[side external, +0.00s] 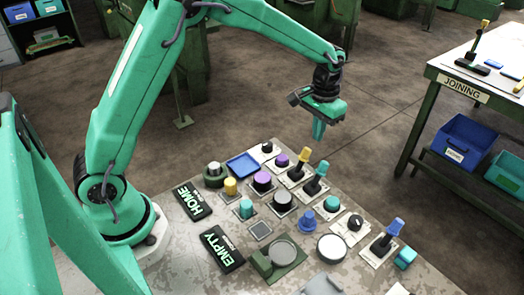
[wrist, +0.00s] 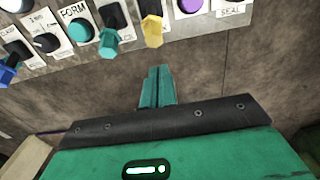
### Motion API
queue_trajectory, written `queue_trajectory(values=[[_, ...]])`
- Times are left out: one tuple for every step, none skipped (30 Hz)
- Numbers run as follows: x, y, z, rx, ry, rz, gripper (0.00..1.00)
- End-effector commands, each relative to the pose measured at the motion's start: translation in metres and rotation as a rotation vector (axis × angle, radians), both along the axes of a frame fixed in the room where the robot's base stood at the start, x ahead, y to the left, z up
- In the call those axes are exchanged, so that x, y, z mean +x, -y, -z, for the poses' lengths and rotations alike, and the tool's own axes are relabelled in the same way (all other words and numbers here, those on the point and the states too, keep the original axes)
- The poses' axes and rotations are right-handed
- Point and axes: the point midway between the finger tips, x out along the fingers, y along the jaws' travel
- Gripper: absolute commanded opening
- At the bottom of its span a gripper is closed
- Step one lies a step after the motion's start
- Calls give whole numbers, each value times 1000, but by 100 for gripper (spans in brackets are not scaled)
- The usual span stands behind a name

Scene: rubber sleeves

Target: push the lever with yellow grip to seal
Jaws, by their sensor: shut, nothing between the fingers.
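The lever with the yellow grip (side external: 303,160) stands on a white plate near the far edge of the panel, beside a teal-gripped lever (side external: 320,170). In the wrist view the yellow grip (wrist: 153,32) is near the top centre, with the teal grip (wrist: 109,43) to its left. A plate marked SEAL (wrist: 230,12) is partly cut off at the upper right. My gripper (side external: 318,134) is shut and empty, raised beyond the panel's far edge near these levers. In the wrist view its closed fingertips (wrist: 154,72) are below the yellow grip and apart from it.
The panel (side external: 200,260) is crowded with buttons, knobs and a blue-gripped lever (side external: 395,228). Purple buttons (side external: 282,160) stand left of the yellow lever. Free space lies over the floor past the panel. A JOINING table (side external: 465,88) at right holds another yellow-gripped lever (side external: 484,27).

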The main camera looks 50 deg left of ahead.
Motion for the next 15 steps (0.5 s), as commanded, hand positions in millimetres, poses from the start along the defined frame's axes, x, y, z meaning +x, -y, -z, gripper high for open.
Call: queue_trajectory(values=[[0,0,2,0,-1,0,0],[0,0,3,0,-2,0,0],[0,0,5,0,-2,0,0],[0,0,6,0,-2,0,0],[0,0,7,0,-2,0,0],[0,0,8,0,-3,0,0],[0,0,9,0,-3,0,0],[0,0,10,0,-3,0,0],[0,0,12,0,-2,0,0],[0,0,13,0,-2,0,0],[0,0,14,0,-1,0,0],[0,0,15,0,-1,0,0],[0,0,16,0,-1,0,0],[0,0,17,0,-1,0,0],[0,0,18,0,-1,0,0]])
